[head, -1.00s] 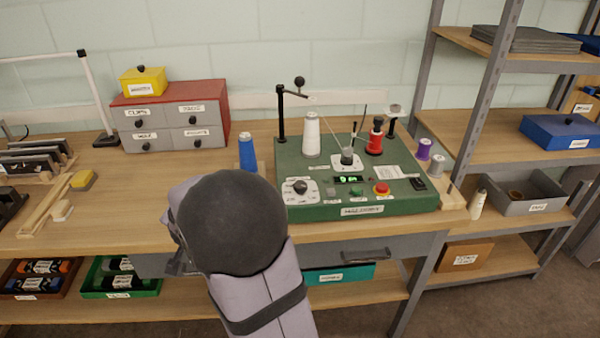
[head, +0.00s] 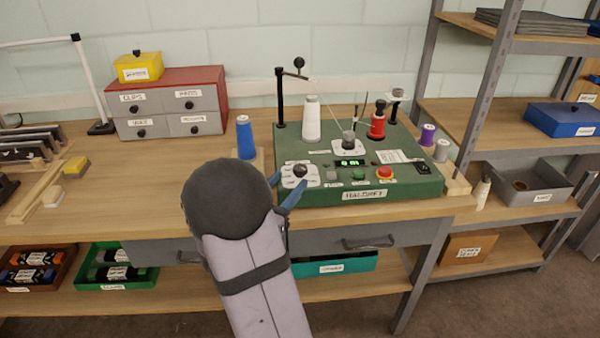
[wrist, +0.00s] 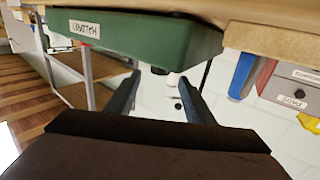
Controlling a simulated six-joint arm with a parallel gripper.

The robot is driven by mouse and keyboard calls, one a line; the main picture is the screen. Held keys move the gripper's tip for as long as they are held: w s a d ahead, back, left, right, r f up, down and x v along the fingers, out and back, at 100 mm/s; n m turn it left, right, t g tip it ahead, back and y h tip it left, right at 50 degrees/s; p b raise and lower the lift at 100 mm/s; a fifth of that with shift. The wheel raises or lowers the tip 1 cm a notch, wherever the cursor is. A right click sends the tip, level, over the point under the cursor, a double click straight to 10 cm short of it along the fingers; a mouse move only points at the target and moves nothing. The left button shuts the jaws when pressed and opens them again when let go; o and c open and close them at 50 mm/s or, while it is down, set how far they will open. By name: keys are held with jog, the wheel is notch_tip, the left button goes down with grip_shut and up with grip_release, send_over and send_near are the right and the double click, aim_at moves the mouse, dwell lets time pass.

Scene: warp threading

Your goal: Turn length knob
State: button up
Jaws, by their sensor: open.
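The length knob (head: 300,171) is a black round knob on a white dial plate (head: 288,181) at the front left of the green machine (head: 345,197). My gripper (head: 292,181) has its blue fingers at the dial's front edge, around or just in front of the knob; contact cannot be told. In the wrist view, my gripper (wrist: 159,82) is open, its two fingers spread. A dark round shape, likely the knob (wrist: 159,71), shows between the tips against the green housing (wrist: 140,38).
A blue thread cone (head: 246,140) stands left of the machine, close to my arm. A white cone (head: 311,120), a red spool (head: 377,122) and a red button (head: 384,171) are on the machine. A black post (head: 280,100) rises at its back left. Drawers (head: 170,115) stand farther left.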

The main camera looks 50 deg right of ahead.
aim_at(297, 173)
jog(key=shift+w+d+p, duration=0.2)
jog(key=shift+w+d, duration=0.05)
jog(key=shift+d, duration=0.95)
jog(key=shift+w+d+p, duration=0.15)
jog(key=shift+w+d, duration=0.1)
jog(key=shift+d, duration=0.95)
jog(key=shift+w+d+p, duration=0.2)
jog(key=shift+w+d, duration=0.05)
jog(key=shift+d, duration=0.95)
jog(key=c, duration=1)
